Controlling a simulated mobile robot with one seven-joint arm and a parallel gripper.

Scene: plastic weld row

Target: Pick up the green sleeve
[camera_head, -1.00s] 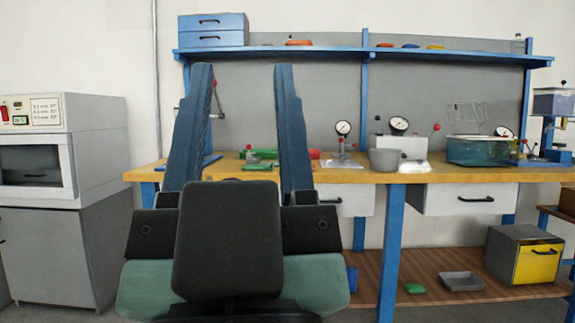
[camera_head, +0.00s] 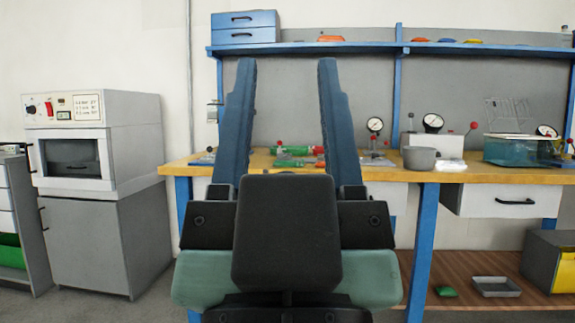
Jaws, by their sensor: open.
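My gripper (camera_head: 287,64) is in the foreground, with its two blue fingers apart and nothing between them. Seen between the fingers, well beyond them, a green cylindrical piece (camera_head: 295,151) with red near its ends lies on the wooden bench top (camera_head: 480,174). It looks like the green sleeve, but it is too small to be sure. A smaller green item (camera_head: 446,291) lies on the lower shelf under the bench. My gripper is apart from both. Its fingers and body hide part of the bench.
Gauges (camera_head: 433,123), a grey bowl (camera_head: 420,158) and a teal tank (camera_head: 508,150) stand on the bench to the right. An upper shelf (camera_head: 480,49) runs above. A white oven (camera_head: 92,145) on a grey cabinet stands left. Some floor shows between the cabinet and bench.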

